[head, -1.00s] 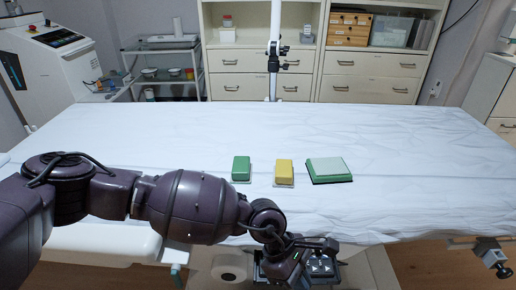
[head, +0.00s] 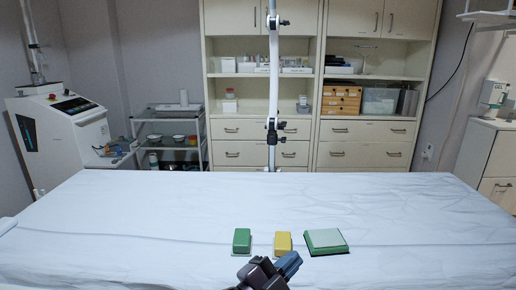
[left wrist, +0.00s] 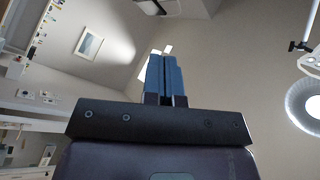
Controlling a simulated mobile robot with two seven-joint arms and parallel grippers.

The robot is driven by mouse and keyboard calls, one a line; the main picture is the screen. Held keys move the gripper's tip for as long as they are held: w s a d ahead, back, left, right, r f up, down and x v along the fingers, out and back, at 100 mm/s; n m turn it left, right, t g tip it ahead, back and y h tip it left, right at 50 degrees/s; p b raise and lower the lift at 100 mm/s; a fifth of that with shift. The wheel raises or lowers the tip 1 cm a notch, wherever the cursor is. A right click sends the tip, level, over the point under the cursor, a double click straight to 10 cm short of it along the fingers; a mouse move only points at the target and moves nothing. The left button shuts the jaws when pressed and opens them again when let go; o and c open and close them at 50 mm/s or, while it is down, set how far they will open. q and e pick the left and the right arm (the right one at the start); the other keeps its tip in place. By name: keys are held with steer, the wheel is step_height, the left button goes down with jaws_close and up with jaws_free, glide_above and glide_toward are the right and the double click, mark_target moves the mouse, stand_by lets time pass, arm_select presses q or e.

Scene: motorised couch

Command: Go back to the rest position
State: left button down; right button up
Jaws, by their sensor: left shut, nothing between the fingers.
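My left gripper (head: 288,264) shows at the bottom edge of the head view, in front of the yellow block and apart from it as far as I can tell. In the left wrist view its two blue fingers (left wrist: 164,75) are together, with nothing between them, and point up toward the wall and ceiling. My right gripper is in neither view.
The couch with a white sheet (head: 130,225) fills the foreground. On it stand a green block (head: 242,241), a yellow block (head: 283,242) and a larger green pad with a pale top (head: 325,240). A white pole (head: 273,90) rises behind. Cabinets (head: 365,150) line the back wall.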

arm_select(q)
steer(key=s+a+f+n+t+y+p, duration=0.1)
steer(key=s+a+f+n+y, duration=0.1)
steer(key=a+f+n+y, duration=0.6)
steer(key=s+a+f+n+y+p, duration=0.15)
steer(key=s+a+f+n, duration=0.35)
steer(key=a, duration=0.7)
steer(key=s+a+f+n+g+y+p, duration=0.1)
steer(key=s+a+f+n+y, duration=0.1)
steer(key=s+a+f, duration=0.3)
steer(key=s+a+f+n+g+y+p, duration=0.1)
steer(key=s+a+f, duration=0.5)
steer(key=s, duration=0.7)
steer(key=a+n+g+y, duration=0.1)
steer(key=a+n+y, duration=0.1)
steer(key=shift+s+a+f+g+y, duration=0.2)
steer(key=shift+s+g+y, duration=0.1)
steer(key=shift+s+y, duration=0.1)
